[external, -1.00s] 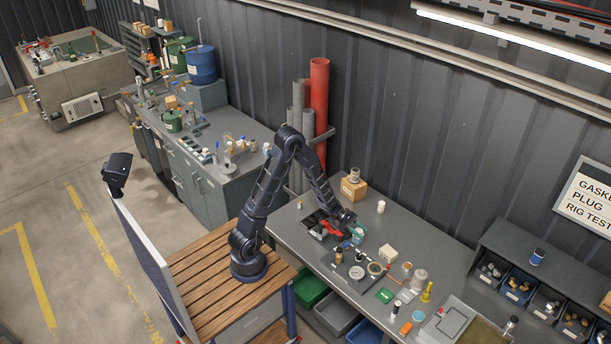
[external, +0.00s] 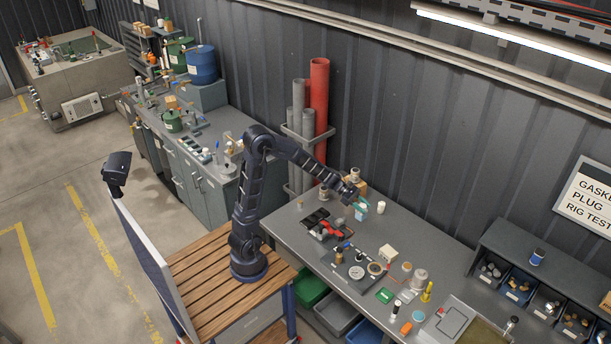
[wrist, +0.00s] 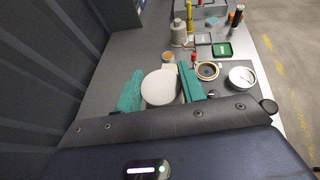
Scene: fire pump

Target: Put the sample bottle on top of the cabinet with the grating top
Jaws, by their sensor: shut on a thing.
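My gripper (external: 361,207) has teal fingers and is raised above the long grey workbench. It is shut on the sample bottle (external: 361,212), whose body is mostly hidden in the external view. In the wrist view, the bottle's round white top (wrist: 160,87) sits between the two teal fingers (wrist: 160,92). I cannot tell for sure which thing is the cabinet with the grating top; no metal grating shows clearly.
A cluttered grey cabinet (external: 205,180) stands left. Red and grey pipes (external: 319,100) rise behind.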

